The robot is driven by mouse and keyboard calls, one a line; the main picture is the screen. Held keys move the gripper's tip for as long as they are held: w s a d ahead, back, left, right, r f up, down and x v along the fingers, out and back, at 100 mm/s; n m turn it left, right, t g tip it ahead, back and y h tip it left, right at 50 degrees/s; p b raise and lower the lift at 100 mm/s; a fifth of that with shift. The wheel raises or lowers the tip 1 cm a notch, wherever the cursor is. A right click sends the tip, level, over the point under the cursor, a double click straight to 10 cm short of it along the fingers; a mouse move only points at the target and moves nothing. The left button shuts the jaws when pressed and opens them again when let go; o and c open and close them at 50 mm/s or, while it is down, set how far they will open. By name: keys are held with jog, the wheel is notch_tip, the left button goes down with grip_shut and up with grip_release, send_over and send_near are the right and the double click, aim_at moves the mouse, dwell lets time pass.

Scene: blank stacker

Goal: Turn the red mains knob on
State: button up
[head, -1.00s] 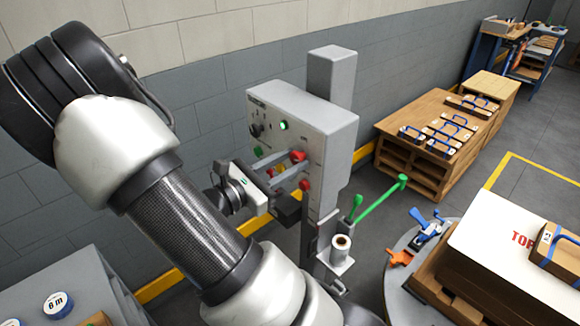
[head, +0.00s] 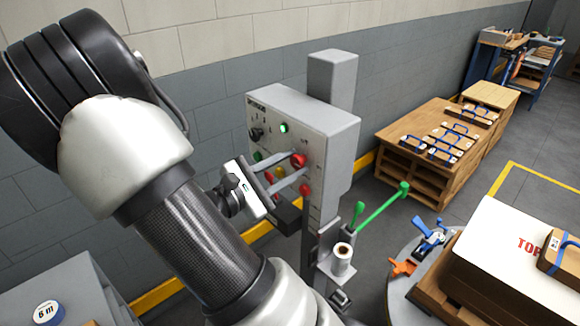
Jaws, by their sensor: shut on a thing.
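The grey control box (head: 335,125) stands on a post in the middle of the head view. The red mains knob (head: 298,160) is on the right part of its front panel. My gripper (head: 296,164) reaches in from the left, with one finger above and one below. Its fingertips are shut on the red knob, and they partly cover it. The knob's pointer and markings are too small to read.
A lit green lamp (head: 283,128), a black knob (head: 256,134) and a red button (head: 305,190) share the panel. A green-handled lever (head: 380,208) and a white roll (head: 342,259) are right of the post.

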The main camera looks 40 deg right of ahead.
jog(key=o, duration=1.1)
jog(key=shift+c, duration=0.2)
jog(key=s+a, duration=0.1)
jog(key=a, duration=1.6)
jog(key=shift+s+a, duration=0.2)
